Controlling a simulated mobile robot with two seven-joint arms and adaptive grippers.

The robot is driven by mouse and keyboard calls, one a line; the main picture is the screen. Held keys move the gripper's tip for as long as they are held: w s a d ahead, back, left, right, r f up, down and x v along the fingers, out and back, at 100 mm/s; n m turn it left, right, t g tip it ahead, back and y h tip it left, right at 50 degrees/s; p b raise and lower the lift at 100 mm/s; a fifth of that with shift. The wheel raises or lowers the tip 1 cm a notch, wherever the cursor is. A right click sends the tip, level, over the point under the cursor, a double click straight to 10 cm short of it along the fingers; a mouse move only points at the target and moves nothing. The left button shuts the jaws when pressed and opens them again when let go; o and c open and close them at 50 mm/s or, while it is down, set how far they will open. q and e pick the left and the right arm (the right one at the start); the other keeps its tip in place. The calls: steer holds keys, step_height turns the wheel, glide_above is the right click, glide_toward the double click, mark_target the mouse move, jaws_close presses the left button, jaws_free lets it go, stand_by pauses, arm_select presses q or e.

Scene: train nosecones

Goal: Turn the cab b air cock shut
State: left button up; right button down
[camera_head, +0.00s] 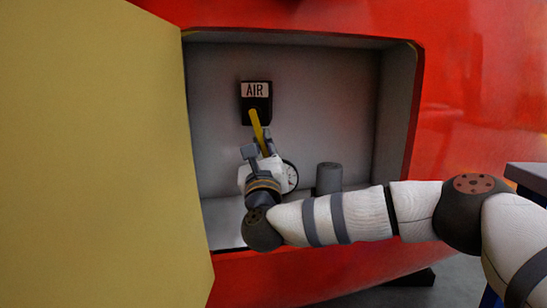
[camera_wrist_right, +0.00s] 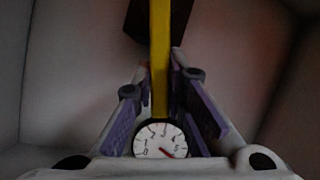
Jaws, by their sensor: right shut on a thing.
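The air cock is a black block (camera_head: 256,103) labelled AIR on the back wall of an open recess, with a yellow lever (camera_head: 257,128) hanging down and slightly to the right. In the right wrist view the yellow lever (camera_wrist_right: 160,60) runs down the middle between the finger pads. My right gripper (camera_head: 261,143) is at the lever's lower end and is shut on it. It also shows in the right wrist view (camera_wrist_right: 161,92). The lever's tip is partly hidden by the gripper in the head view. My left gripper is not in view.
A round pressure gauge (camera_head: 290,176) sits behind my right gripper; its dial (camera_wrist_right: 160,140) shows in the right wrist view. A grey cylinder (camera_head: 329,178) stands on the recess floor to the right. A yellow door (camera_head: 95,150) is open at the left. Red bodywork (camera_head: 470,90) frames the recess.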

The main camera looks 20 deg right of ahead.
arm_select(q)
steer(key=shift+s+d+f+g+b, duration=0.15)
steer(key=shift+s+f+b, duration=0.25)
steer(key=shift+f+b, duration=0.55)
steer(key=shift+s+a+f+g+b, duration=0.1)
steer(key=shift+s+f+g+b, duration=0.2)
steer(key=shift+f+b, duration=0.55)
arm_select(e)
steer(key=shift+w+a+m+g+h, duration=0.15)
steer(key=shift+a+m+h, duration=0.25)
steer(key=shift+m, duration=0.45)
steer(key=shift+w+a+m+g+h, duration=0.1)
steer(key=shift+w+a+m+h, duration=0.1)
steer(key=shift+m+h, duration=0.55)
steer(key=shift+w+a+m+g+h, duration=0.1)
steer(key=shift+a+m+h, duration=0.2)
steer(key=shift+m, duration=0.7)
steer(key=c, duration=1.6)
jaws_free()
steer(key=shift+f, duration=0.1)
steer(key=shift+a, duration=0.1)
